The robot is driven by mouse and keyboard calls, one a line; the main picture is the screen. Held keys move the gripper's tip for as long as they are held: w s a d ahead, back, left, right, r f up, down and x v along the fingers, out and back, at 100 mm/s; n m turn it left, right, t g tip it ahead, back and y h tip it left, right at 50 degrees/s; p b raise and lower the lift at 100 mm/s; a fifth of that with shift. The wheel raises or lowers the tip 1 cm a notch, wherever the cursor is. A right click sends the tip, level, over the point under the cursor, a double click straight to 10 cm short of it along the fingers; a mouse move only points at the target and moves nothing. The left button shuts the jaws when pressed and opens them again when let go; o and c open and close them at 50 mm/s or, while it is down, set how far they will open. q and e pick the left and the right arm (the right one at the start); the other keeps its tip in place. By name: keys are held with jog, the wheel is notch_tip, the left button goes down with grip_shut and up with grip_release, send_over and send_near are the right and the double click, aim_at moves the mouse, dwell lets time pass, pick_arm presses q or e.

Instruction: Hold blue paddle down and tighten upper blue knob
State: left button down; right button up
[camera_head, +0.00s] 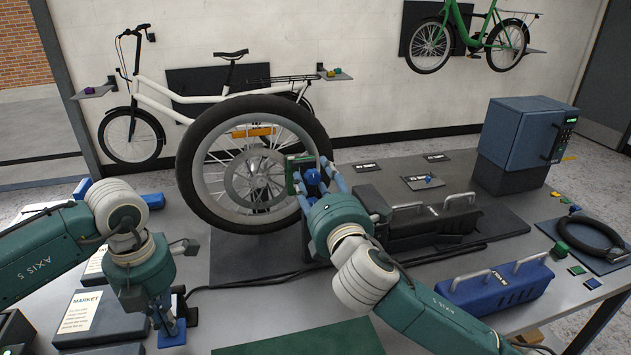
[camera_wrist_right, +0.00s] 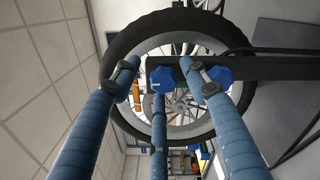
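A bike wheel (camera_head: 222,143) stands upright at the table's back. Beside its hub is a green-and-black holder (camera_head: 294,174) with a blue knob (camera_head: 313,177). The right wrist view shows two blue knobs, one (camera_wrist_right: 162,78) at the middle and one (camera_wrist_right: 221,77) to the right. My right gripper (camera_head: 318,172) points at the wheel, its fingers spread around the middle knob, with gaps visible; contact is unclear. My left gripper (camera_head: 168,312) points down at the table's front left, at a blue paddle-like piece (camera_head: 173,336). Its fingers are partly hidden, so its grip is unclear.
A black case (camera_head: 430,222) and a blue case (camera_head: 495,290) with handles lie to the right. A blue box-shaped machine (camera_head: 522,133) stands at the back right. A black cable (camera_head: 230,287) crosses the table. A green mat (camera_head: 310,340) lies at the front.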

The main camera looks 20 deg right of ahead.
jog(key=shift+s+a+f, duration=0.1)
jog(key=shift+f, duration=0.05)
jog(key=shift+s, duration=0.3)
jog(key=s, duration=1.1)
jog(key=shift+s, duration=0.2)
pick_arm(q)
notch_tip(320, 180, up, 7)
jog(key=p, duration=0.3)
pick_arm(e)
notch_tip(320, 180, up, 3)
jog(key=shift+w+r, duration=0.1)
jog(key=shift+r, duration=0.1)
pick_arm(q)
notch_tip(320, 180, up, 12)
dwell(0.4)
